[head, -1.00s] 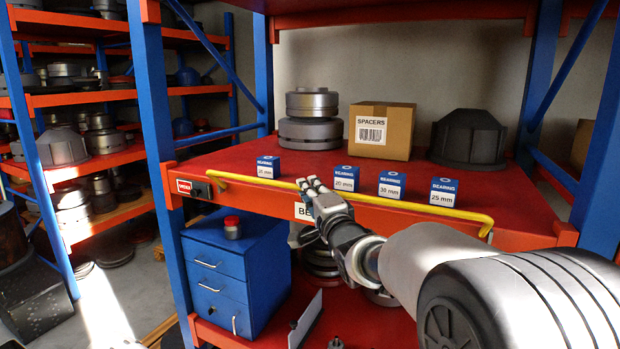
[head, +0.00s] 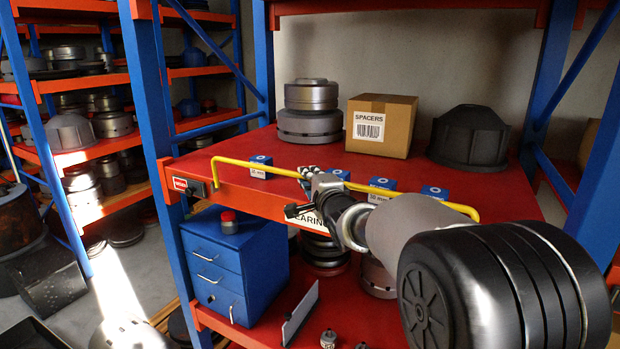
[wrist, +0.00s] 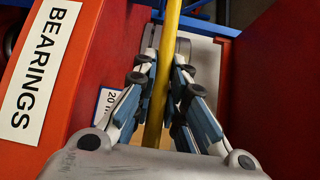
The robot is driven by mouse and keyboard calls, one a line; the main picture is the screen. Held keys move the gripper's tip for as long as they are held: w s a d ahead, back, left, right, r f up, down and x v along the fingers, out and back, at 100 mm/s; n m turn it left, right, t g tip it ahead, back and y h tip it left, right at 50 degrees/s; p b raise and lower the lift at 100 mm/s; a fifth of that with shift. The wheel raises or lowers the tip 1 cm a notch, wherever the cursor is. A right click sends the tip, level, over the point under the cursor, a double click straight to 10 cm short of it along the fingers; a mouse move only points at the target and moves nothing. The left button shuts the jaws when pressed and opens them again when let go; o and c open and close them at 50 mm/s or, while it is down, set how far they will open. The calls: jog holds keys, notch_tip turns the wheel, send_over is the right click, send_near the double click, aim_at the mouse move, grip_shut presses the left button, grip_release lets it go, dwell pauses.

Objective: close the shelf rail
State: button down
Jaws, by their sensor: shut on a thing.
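The yellow shelf rail (head: 240,163) runs along the front of the red middle shelf (head: 300,148). Its left end bends down to the shelf's front beam, and the bar stands a little above the beam, in front of the small bearing boxes. My gripper (head: 308,178) is shut on the rail left of its middle. In the wrist view the rail (wrist: 170,30) passes between the two fingers of my gripper (wrist: 164,65). My arm hides part of the rail's right half and the beam below it.
Several blue-and-white bearing boxes (head: 260,167) stand just behind the rail. A spacers carton (head: 382,125), stacked metal rotors (head: 310,110) and a dark housing (head: 470,137) stand farther back. A blue drawer cabinet (head: 222,262) is below. Blue uprights (head: 155,110) flank the shelf.

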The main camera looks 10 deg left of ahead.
jog(key=shift+w+r, duration=0.1)
jog(key=shift+w, duration=0.05)
dwell(0.4)
jog(key=c, duration=1.6)
grip_release()
jog(key=v, duration=1.2)
jog(key=shift+d, duration=0.1)
